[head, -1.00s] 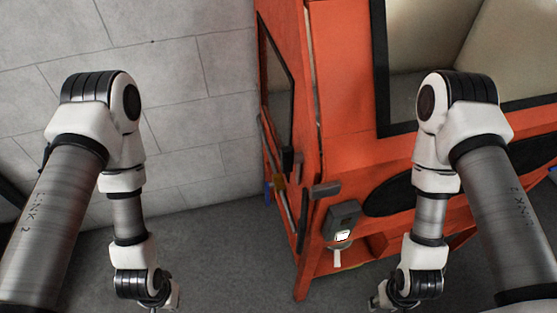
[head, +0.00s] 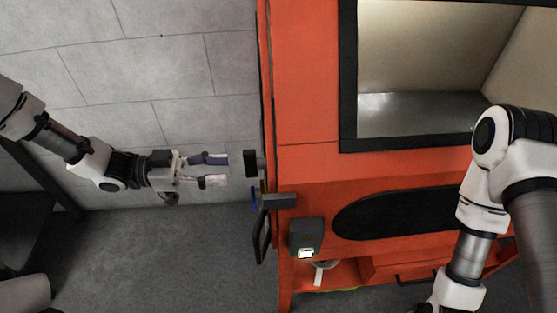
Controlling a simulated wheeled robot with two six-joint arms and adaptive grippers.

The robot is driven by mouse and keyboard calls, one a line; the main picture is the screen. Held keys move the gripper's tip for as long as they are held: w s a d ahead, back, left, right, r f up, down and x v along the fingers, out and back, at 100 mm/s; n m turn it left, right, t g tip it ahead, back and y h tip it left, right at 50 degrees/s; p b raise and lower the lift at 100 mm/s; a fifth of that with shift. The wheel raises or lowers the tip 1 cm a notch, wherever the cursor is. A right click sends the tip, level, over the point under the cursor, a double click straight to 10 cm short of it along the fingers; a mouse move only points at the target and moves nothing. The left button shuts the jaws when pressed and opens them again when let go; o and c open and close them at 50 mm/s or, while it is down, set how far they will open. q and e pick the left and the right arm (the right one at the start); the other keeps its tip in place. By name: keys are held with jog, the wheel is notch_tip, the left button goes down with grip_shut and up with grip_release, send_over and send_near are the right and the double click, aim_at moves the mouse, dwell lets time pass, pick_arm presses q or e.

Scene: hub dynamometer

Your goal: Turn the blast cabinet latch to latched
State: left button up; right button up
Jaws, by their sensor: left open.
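The orange blast cabinet (head: 308,110) fills the right half of the head view. On its left edge, a dark block on a short stem (head: 250,163) sticks out and looks like the latch handle. A grey block (head: 280,201) sits just below it on the front corner. Whether the latch is turned to latched I cannot tell. My left gripper (head: 222,170) is open and empty, its two fingers pointing right, a small gap left of the dark block. My right arm comes down on the right in front of the cabinet; its gripper is below the picture.
A grey box with a lit label (head: 307,237) is on the cabinet front below the latch. A blue tab (head: 254,198) and a dark door handle (head: 262,237) are at the left edge. A grey block wall (head: 130,60) stands behind. Grey floor (head: 170,260) is clear below my left arm.

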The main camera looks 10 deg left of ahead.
aim_at(251, 176)
pick_arm(q)
jog(key=shift+t, duration=0.4)
jog(key=w+d, duration=0.1)
jog(key=d, duration=0.1)
jog(key=w+d+r, duration=0.1)
jog(key=d, duration=0.3)
jog(key=shift+w+d+r, duration=0.2)
jog(key=shift+w+r, duration=0.2)
jog(key=shift+a, duration=0.1)
grip_shut()
